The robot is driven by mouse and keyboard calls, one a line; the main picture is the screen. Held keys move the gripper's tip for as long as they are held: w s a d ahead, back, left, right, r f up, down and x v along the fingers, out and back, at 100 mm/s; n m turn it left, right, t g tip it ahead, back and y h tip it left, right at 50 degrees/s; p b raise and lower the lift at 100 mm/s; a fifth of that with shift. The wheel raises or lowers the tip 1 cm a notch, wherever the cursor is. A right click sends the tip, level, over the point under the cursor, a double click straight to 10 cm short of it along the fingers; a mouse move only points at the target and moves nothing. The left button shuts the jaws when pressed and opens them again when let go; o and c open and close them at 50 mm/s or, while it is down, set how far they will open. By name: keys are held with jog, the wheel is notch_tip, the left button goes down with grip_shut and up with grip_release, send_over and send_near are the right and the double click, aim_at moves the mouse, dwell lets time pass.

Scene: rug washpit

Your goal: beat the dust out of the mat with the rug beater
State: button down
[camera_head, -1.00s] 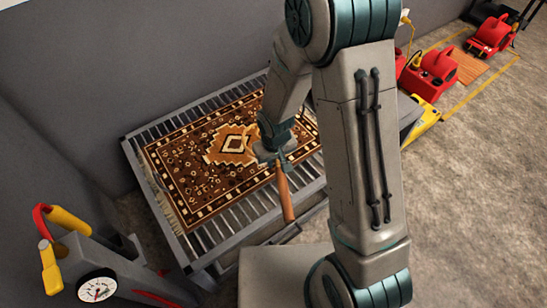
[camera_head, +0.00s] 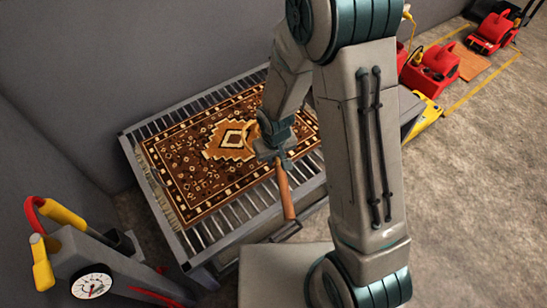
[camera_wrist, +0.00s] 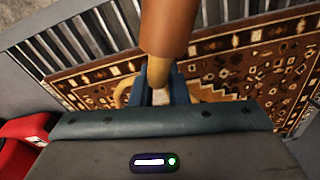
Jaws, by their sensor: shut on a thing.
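The mat (camera_head: 190,172) is a brown, patterned rug with pale fringe, lying flat on a slatted metal rack (camera_head: 215,236). It also fills the right of the wrist view (camera_wrist: 280,68). My gripper (camera_head: 278,158) is over the mat's near edge, right of its centre medallion. It is shut on the rug beater (camera_head: 285,190), whose orange-brown wooden handle points down toward the rack's near edge. In the wrist view the handle (camera_wrist: 167,28) passes between the fingers, with a tan part below it. The beater's head is mostly hidden behind my gripper, so I cannot tell whether it touches the mat.
A grey machine with a gauge (camera_head: 92,284) and yellow-red handles stands at the lower left. Red blowers (camera_head: 430,70) stand at the upper right near yellow floor lines. Grey walls close off the back and left. Bare floor (camera_head: 470,200) is free at right.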

jog(key=shift+r+p, duration=0.35)
jog(key=shift+r, duration=0.6)
jog(key=shift+f, duration=0.1)
notch_tip(320, 180, down, 5)
jog(key=b, duration=0.5)
jog(key=shift+f, duration=0.2)
notch_tip(320, 180, up, 5)
jog(key=p, duration=0.3)
jog(key=shift+f+p, duration=0.1)
jog(key=shift+p, duration=0.2)
jog(key=shift+f, duration=0.1)
